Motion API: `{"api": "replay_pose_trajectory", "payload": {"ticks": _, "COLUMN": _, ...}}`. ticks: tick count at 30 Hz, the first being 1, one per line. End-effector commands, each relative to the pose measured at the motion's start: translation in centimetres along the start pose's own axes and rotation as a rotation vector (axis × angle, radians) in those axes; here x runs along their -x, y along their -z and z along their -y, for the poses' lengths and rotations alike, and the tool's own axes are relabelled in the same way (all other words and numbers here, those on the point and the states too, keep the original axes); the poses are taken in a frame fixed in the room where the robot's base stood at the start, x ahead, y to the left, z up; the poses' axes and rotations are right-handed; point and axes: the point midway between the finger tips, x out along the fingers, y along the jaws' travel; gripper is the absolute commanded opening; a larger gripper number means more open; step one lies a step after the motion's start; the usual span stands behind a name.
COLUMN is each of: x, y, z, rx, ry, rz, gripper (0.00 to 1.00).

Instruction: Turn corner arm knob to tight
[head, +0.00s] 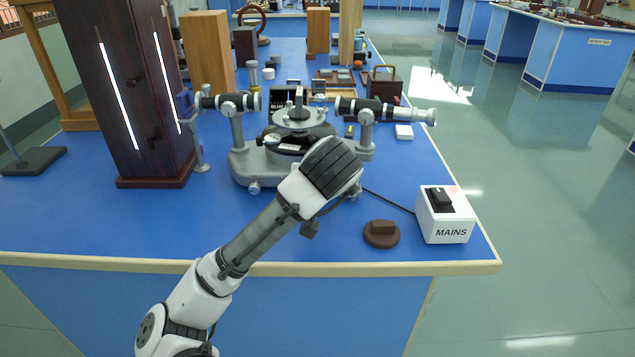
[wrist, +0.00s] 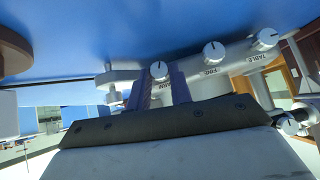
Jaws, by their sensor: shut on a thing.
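The spectrometer (head: 245,165) stands on the blue bench, with a telescope or collimator tube on each side. A middle knob (wrist: 212,51) and a far knob (wrist: 266,38), whose label looks like TABLE, stand clear to the right. In the head view my wrist hides the fingers and the held knob.
A white MAINS box (head: 447,222) with a black switch and cable stands at the bench's right corner. A brown round object (head: 381,234) lies to its left. A tall dark lamp housing (head: 125,90) stands at left. The front strip of bench is mostly free.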

Motion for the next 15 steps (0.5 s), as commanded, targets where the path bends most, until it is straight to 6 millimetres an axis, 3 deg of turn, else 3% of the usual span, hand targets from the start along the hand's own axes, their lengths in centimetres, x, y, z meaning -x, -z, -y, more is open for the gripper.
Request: {"api": "replay_pose_trajectory", "payload": {"ticks": 15, "x": 0.52, "y": 0.39, "z": -0.72, "rx": -0.332, "ry": 0.327, "rz": 0.005, "gripper": 0.00}}
